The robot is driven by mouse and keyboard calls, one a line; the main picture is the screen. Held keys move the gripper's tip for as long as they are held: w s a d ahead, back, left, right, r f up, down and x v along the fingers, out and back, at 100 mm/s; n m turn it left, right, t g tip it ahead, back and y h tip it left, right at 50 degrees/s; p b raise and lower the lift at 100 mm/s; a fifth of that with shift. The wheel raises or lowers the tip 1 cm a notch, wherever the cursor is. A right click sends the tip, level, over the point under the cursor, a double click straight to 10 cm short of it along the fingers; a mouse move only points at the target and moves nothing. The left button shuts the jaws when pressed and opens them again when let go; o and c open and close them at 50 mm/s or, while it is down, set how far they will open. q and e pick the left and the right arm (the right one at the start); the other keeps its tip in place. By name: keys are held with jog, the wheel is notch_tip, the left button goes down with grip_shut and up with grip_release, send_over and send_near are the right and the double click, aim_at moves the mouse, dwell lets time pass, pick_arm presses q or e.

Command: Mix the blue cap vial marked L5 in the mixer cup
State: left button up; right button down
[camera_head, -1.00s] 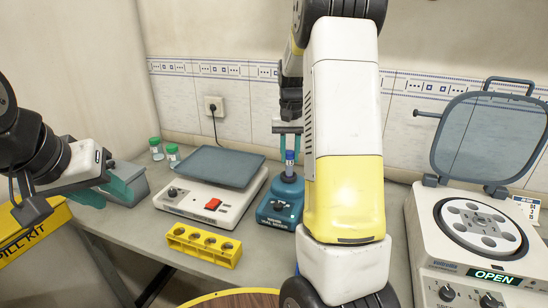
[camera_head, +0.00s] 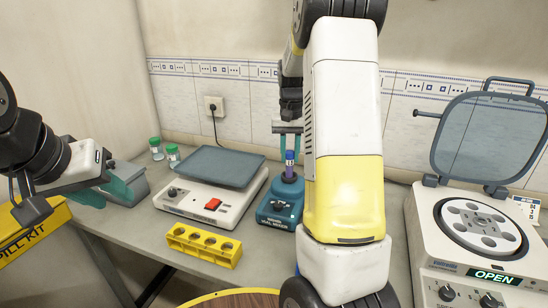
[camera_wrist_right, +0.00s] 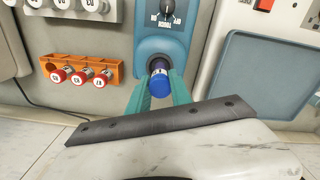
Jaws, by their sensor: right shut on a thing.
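The blue cap vial (camera_head: 290,157) stands upright in the cup of the blue mixer (camera_head: 275,212), with its lower end hidden in the cup. Its label is too small to read surely. The right wrist view shows the blue cap (camera_wrist_right: 159,84) between the teal fingers, in front of the mixer (camera_wrist_right: 165,43). My right gripper (camera_wrist_right: 160,90) is shut on the vial at the cup; my arm partly covers it in the head view. My left gripper (camera_head: 122,187) hangs at the left, away from the mixer; its finger gap is unclear.
A scale (camera_head: 210,190) stands left of the mixer, with a yellow rack (camera_head: 204,246) in front. Two green-capped bottles (camera_head: 165,152) stand behind. An open-lidded centrifuge (camera_head: 480,240) is at the right. An orange rack (camera_wrist_right: 80,68) holds red-capped vials near the mixer.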

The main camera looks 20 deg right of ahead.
jog(key=shift+r, duration=3.55)
